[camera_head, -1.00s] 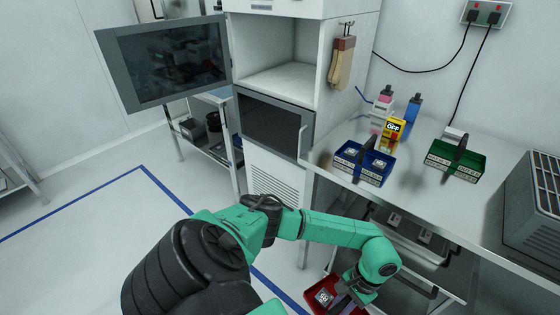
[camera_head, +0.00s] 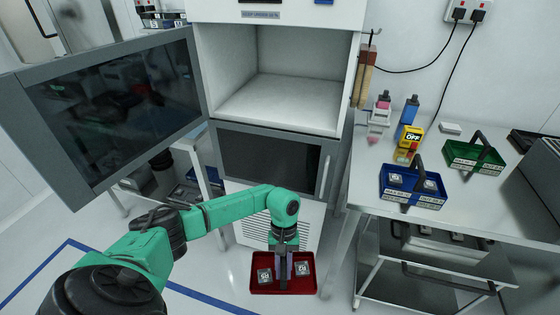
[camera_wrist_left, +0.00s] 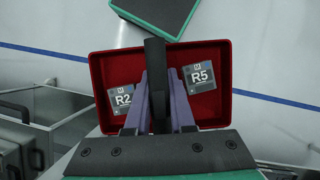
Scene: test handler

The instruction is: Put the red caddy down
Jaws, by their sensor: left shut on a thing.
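The red caddy (camera_head: 283,291) is low in the head view, in front of the cabinet. It is an open tray with a dark middle handle, and it looks about level. In the left wrist view the red caddy (camera_wrist_left: 105,68) holds two square grey chips, R2 (camera_wrist_left: 121,98) and R5 (camera_wrist_left: 201,78), one on each side of the handle (camera_wrist_left: 155,60). My left gripper (camera_head: 284,274) is above the caddy, its purple fingers (camera_wrist_left: 158,95) shut on the handle. No surface shows directly touching the caddy's underside. My right gripper is not in view.
The cabinet has an empty open chamber (camera_head: 285,105), its screen-like door (camera_head: 115,110) swung left. The steel bench (camera_head: 385,240) at right carries a blue caddy (camera_head: 412,203), a green caddy (camera_head: 474,165), bottles and a yellow box (camera_head: 410,138). Bare bench shows left of the blue caddy.

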